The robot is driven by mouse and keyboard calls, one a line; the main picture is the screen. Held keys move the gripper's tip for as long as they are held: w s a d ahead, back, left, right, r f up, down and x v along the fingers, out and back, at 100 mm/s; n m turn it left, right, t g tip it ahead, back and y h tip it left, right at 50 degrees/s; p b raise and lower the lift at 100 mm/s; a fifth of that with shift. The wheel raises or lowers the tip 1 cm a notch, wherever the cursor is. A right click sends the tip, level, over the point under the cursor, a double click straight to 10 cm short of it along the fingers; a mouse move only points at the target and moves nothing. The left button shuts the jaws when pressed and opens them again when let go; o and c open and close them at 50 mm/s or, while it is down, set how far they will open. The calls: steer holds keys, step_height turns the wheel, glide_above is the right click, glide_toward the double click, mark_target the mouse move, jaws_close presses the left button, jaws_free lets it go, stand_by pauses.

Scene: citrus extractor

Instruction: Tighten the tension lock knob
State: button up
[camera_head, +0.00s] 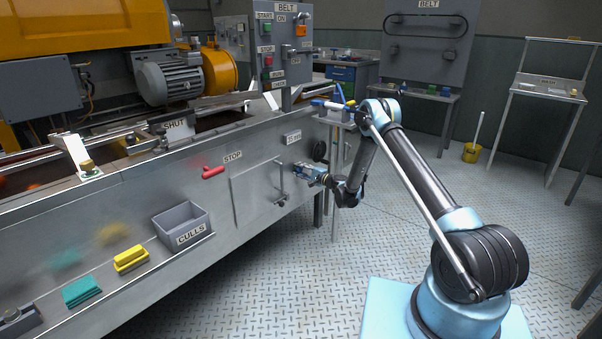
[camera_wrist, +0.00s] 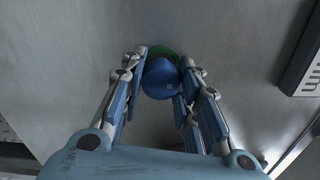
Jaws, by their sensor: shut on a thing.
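My gripper (camera_head: 306,172) is at the grey side panel of the machine, just right of a panel door with a bar handle. In the wrist view my gripper (camera_wrist: 164,58) has its two fingers on either side of a round blue knob (camera_wrist: 160,78) and is shut on it. A green rim (camera_wrist: 165,53) shows behind the knob, close to the panel. No label naming the tension lock knob is readable beside it. In the head view the knob is hidden by the gripper.
The panel door (camera_head: 258,192) and its handle (camera_head: 281,183) are left of my gripper. A black handwheel (camera_head: 319,150) is just above right. A red STOP handle (camera_head: 213,172) and a CULLS bin (camera_head: 181,224) are further left. The floor in front is clear.

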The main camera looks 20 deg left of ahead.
steer(key=shift+w+d, duration=0.15)
steer(key=shift+d, duration=0.05)
stand_by(0.3)
steer(key=o, duration=1.1)
steer(key=shift+f, duration=0.15)
steer(key=shift+a, duration=0.1)
steer(key=shift+v, duration=3.8)
